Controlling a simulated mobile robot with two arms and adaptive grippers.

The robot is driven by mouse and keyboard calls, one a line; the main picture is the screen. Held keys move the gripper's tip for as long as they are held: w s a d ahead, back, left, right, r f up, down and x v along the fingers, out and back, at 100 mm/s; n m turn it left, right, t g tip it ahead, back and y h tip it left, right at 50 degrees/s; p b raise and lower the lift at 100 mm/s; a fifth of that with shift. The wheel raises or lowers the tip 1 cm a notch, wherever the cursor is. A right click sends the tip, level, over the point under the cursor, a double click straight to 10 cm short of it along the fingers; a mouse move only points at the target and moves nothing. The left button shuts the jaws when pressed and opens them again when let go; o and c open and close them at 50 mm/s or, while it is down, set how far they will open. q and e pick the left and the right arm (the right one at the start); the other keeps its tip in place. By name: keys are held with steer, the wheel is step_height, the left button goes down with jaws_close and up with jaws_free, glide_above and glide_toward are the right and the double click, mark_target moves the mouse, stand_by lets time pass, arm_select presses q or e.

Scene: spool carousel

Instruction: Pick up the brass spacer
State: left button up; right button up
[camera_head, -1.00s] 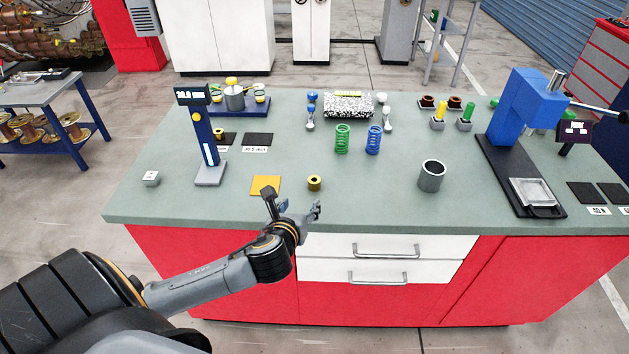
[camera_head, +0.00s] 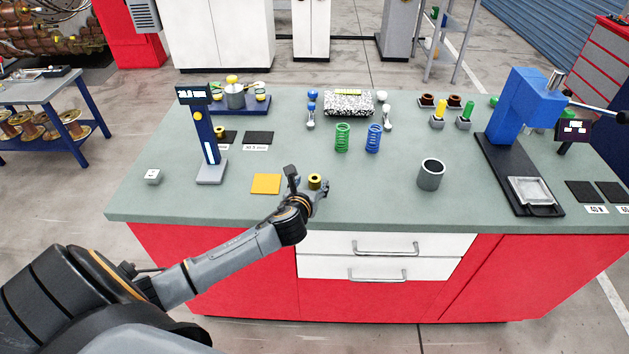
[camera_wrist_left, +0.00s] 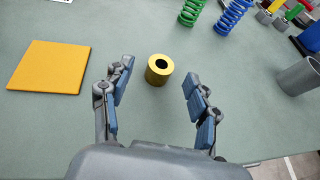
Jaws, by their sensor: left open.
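The brass spacer (camera_head: 314,181) is a short yellow ring with a dark hole, standing upright on the grey-green bench top. It also shows in the left wrist view (camera_wrist_left: 158,72), just ahead of the fingertips and roughly midway between them. My left gripper (camera_head: 308,182) is open and empty, low over the front of the bench, with its fingers on either side of the approach to the spacer. The fingers also show in the left wrist view (camera_wrist_left: 157,80). No contact with the spacer shows. My right gripper is not in view.
A yellow square pad (camera_head: 266,184) lies left of the spacer. A blue gauge stand (camera_head: 208,145) is farther left. Green (camera_head: 342,138) and blue (camera_head: 373,139) springs stand behind. A grey cup (camera_head: 431,174) stands to the right, with clear bench between.

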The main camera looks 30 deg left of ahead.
mark_target(314, 179)
arm_select(q)
steer(key=shift+x, duration=1.85)
steer(key=shift+d+f, duration=0.1)
steer(key=shift+s, duration=0.1)
jaws_close()
